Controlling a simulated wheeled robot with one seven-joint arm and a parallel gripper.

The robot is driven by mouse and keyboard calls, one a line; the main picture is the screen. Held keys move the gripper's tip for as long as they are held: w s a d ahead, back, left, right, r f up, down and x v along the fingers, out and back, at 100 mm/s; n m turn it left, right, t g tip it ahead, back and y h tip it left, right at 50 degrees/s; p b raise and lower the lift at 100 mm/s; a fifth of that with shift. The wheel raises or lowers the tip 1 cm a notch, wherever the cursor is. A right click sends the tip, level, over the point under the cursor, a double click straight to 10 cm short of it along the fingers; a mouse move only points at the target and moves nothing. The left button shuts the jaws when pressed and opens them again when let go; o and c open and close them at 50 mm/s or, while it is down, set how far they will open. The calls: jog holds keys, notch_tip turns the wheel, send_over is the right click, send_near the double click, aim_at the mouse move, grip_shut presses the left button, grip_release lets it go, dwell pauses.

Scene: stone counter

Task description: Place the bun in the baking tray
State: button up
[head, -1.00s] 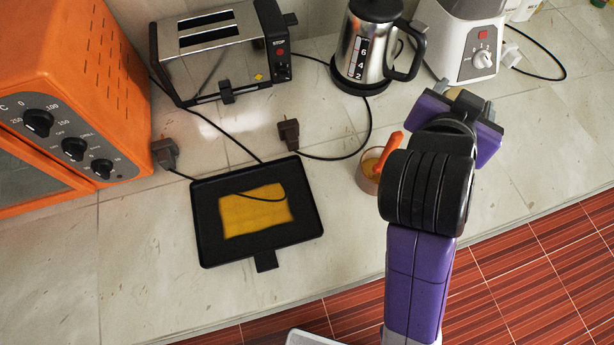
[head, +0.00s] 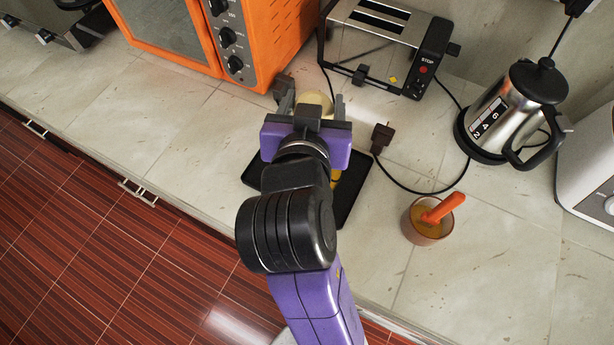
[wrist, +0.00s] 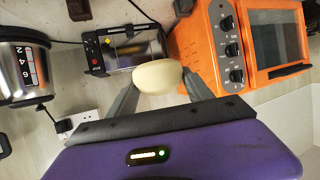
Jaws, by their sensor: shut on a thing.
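My gripper (head: 312,104) is shut on the bun (wrist: 157,77), a pale, smooth, rounded piece held between its two grey fingers in the wrist view. In the head view the bun (head: 315,99) shows partly behind the gripper. The black baking tray (head: 352,193) lies on the counter, mostly hidden under my purple arm.
The orange oven (head: 215,35) and the toaster (head: 380,45) stand behind the gripper. A plug and cable (head: 381,137) lie right of the tray. A cup with an orange-handled tool (head: 428,222) and a kettle (head: 510,110) stand farther right. The counter left of the tray is clear.

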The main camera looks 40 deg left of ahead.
jog(key=shift+s+a+f, duration=0.15)
jog(key=shift+s+f, duration=0.1)
notch_tip(320, 180, down, 20)
jog(key=shift+a+r, duration=0.1)
jog(key=shift+r, duration=0.15)
jog(key=shift+f+b, duration=0.2)
jog(key=shift+b, duration=0.15)
jog(key=o, duration=1.3)
jog(key=shift+y, duration=0.3)
jog(key=shift+o, duration=0.2)
jog(key=shift+r, duration=0.1)
jog(key=shift+r, duration=0.1)
jog(key=b+v, duration=0.1)
jog(key=v, duration=1.1)
jog(key=shift+r, duration=0.15)
